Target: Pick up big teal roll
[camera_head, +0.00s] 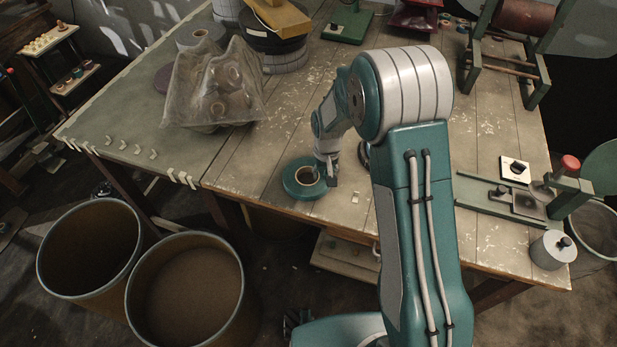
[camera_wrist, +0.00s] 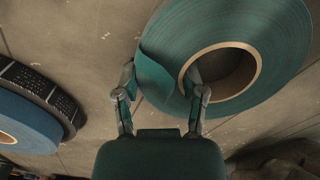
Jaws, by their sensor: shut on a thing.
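The big teal roll (camera_head: 296,189) is at the front edge of the wooden table, with a tan cardboard core. In the wrist view the teal roll (camera_wrist: 280,35) fills the upper right, with its core opening facing the camera. My gripper (camera_head: 328,172) is at the roll's right side in the head view. In the wrist view my gripper (camera_wrist: 163,88) is shut on the roll's wall, one finger outside the rim and the other at the core opening. I cannot tell whether the roll still touches the table.
A plastic bag of rolls (camera_head: 213,85) sits at the table's left. Two open drums (camera_head: 190,238) stand on the floor below. A green-based device (camera_head: 490,195) is at the right.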

